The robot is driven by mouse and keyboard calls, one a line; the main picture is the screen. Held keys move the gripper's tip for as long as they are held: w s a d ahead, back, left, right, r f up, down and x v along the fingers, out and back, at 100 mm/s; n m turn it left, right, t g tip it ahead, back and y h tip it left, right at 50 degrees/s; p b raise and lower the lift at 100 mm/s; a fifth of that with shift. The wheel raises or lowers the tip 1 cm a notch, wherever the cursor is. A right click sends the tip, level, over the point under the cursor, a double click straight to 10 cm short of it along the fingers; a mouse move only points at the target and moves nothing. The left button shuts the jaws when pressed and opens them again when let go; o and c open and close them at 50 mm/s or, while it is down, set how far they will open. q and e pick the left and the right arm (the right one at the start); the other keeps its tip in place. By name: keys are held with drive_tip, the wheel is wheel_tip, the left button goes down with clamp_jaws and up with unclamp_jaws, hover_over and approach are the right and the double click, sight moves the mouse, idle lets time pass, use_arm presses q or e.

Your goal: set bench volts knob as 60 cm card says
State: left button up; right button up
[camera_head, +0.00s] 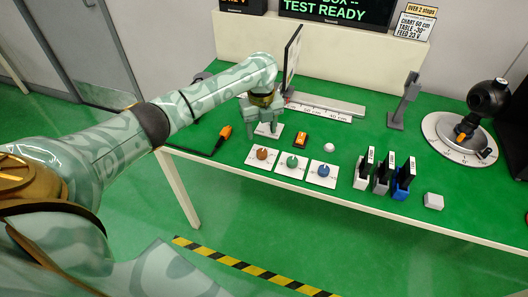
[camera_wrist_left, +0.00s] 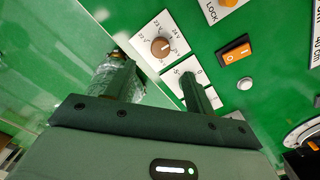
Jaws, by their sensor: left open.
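My left gripper (camera_head: 262,132) is open and empty, above the bench just behind the brown knob. In the left wrist view the gripper's (camera_wrist_left: 157,78) fingers are spread below the knob, and one partly hides a neighbouring dial plate.
A green knob (camera_head: 292,162) and a blue knob (camera_head: 323,171) sit right of the brown one. An orange rocker switch (camera_head: 301,140) and white button (camera_head: 329,148) are behind them. Black cards stand in holders (camera_head: 381,174) to the right. A rail (camera_head: 330,105) runs behind.

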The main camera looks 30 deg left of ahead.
sight(262, 152)
use_arm(q)
wheel_tip(262, 152, down, 8)
drive_tip(key=b, duration=0.3)
drive_tip(key=shift+f, duration=0.15)
drive_tip(key=shift+f+b, duration=0.4)
drive_tip(key=shift+f, duration=0.25)
drive_tip(key=shift+r, duration=0.1)
drive_tip(key=c, duration=1)
